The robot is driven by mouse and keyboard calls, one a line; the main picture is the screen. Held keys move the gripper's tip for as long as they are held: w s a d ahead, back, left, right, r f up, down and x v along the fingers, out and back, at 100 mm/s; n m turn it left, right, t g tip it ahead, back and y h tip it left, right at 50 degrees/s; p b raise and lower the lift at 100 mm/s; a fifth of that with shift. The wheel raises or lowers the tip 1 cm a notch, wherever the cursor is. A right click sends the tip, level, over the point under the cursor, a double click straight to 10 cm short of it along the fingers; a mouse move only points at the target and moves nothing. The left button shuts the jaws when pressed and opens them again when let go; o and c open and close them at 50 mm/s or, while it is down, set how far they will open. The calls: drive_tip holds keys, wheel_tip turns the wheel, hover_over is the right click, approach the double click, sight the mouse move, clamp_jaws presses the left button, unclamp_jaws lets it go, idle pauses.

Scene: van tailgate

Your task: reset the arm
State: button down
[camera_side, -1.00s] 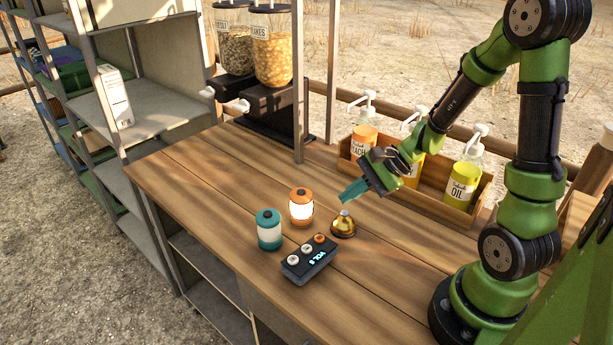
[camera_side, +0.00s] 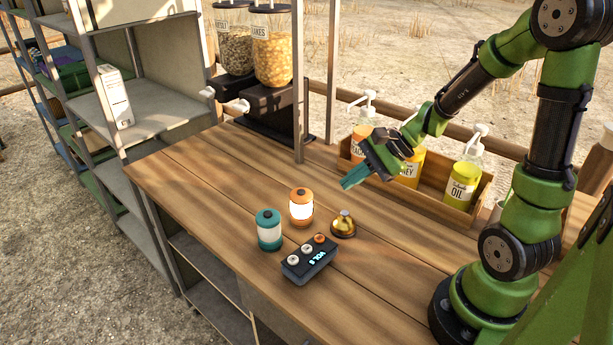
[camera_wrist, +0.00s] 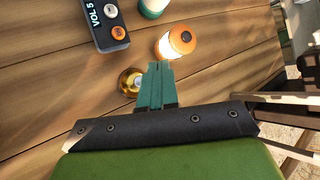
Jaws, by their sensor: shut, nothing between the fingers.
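My gripper (camera_side: 354,180) is shut and empty, with teal fingertips. It hangs in the air above the wooden table (camera_side: 215,175), in front of the pump bottle crate. In the wrist view my gripper (camera_wrist: 155,85) points down toward the table, and its fingers partly cover the brass bell. My arm bends over from its base at the right.
A brass bell (camera_side: 343,224), a lit orange lantern (camera_side: 301,207), a teal lantern (camera_side: 269,230) and a black box with knobs (camera_side: 309,261) stand on the table. A wooden crate (camera_side: 440,204) holds pump bottles. Dispensers (camera_side: 272,50) stand behind. The table's left part is clear.

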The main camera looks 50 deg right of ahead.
drive_tip(key=s+a+r+n+h, duration=0.4)
drive_tip(key=s+a+r+n, duration=0.4)
drive_tip(key=r+n, duration=0.4)
drive_tip(key=s+n, duration=0.1)
drive_tip(key=n, duration=0.1)
drive_tip(key=shift+n, duration=0.3)
drive_tip(key=shift+a, duration=0.1)
